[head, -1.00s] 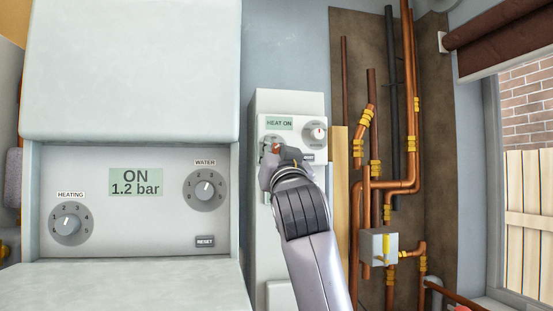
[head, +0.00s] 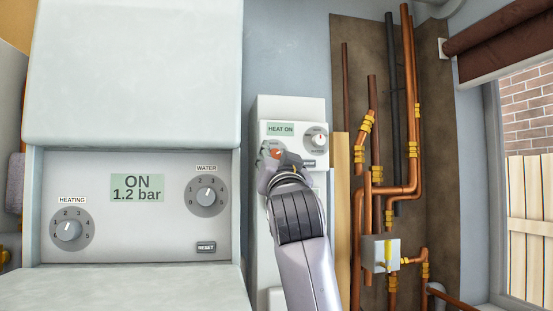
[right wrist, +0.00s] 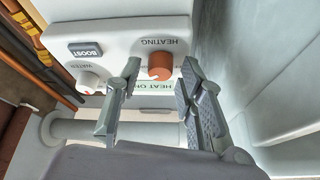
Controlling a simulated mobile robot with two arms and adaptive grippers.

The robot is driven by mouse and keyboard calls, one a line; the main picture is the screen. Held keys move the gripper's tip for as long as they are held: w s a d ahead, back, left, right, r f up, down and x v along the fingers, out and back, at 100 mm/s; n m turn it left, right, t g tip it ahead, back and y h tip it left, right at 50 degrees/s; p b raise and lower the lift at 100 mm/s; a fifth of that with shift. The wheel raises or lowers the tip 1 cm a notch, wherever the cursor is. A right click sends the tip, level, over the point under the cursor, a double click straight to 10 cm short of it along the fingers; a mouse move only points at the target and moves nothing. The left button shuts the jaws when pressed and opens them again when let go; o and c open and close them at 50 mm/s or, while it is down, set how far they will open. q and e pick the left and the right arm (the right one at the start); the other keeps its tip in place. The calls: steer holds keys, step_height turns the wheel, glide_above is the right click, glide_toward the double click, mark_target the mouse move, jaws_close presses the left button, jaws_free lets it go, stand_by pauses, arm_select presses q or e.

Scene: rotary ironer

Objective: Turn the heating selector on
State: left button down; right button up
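In the head view the selector (head: 275,153) is partly hidden by my right gripper (head: 284,166). The unit's small green display (head: 280,129) reads HEAT ON. In the right wrist view my right gripper (right wrist: 158,78) is open, with one finger on each side of the knob in the picture and visible gaps between. Its fingers look empty. My left gripper is not in view.
Copper pipes (head: 413,150) run down the wall right of the unit.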

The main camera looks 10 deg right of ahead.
steer(key=shift+o, duration=0.2)
steer(key=d+v, duration=0.1)
steer(key=v, duration=1.1)
steer(key=shift+a, duration=0.5)
